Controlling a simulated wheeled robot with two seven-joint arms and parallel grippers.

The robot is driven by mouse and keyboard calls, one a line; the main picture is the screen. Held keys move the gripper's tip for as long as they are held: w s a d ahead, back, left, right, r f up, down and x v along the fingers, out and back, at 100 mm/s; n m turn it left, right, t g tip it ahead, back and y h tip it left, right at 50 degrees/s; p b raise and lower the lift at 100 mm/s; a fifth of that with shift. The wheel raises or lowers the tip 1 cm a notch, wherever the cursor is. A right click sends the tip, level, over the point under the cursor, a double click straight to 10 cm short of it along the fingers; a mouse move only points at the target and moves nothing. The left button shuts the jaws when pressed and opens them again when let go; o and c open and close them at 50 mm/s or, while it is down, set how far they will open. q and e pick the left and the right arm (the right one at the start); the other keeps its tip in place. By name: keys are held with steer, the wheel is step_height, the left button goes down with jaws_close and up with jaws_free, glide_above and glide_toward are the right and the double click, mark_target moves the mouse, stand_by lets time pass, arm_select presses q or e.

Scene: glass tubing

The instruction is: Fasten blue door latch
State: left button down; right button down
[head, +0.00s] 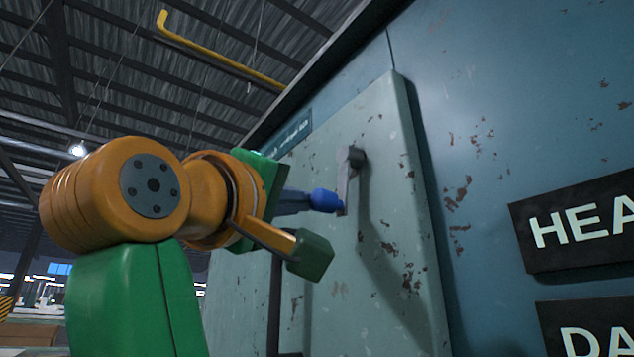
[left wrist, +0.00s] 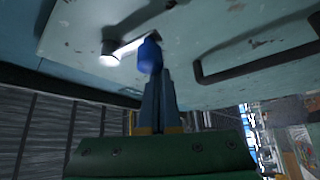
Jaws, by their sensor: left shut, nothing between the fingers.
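The pale blue-green door (head: 385,240) has chipped paint and rust spots. Its latch (head: 353,160) is a grey pivot knob with a flat lever hanging down from it. My left gripper (head: 325,201) is shut and empty, with its blue fingertips at the lower end of the lever. In the left wrist view the blue fingertips (left wrist: 150,56) overlap one end of the latch lever (left wrist: 122,50), on the door face (left wrist: 210,35). I cannot tell whether they touch it. My right gripper is in neither view.
A dark bar handle (left wrist: 245,60) stands out from the door beside the latch. It also shows below my left gripper in the head view (head: 274,305). Dark signs (head: 580,222) are on the blue wall (head: 500,110) to the right. A yellow pipe (head: 215,50) runs overhead.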

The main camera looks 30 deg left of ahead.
arm_select(q)
steer(key=shift+s+d+f, duration=0.15)
steer(key=shift+d, duration=0.3)
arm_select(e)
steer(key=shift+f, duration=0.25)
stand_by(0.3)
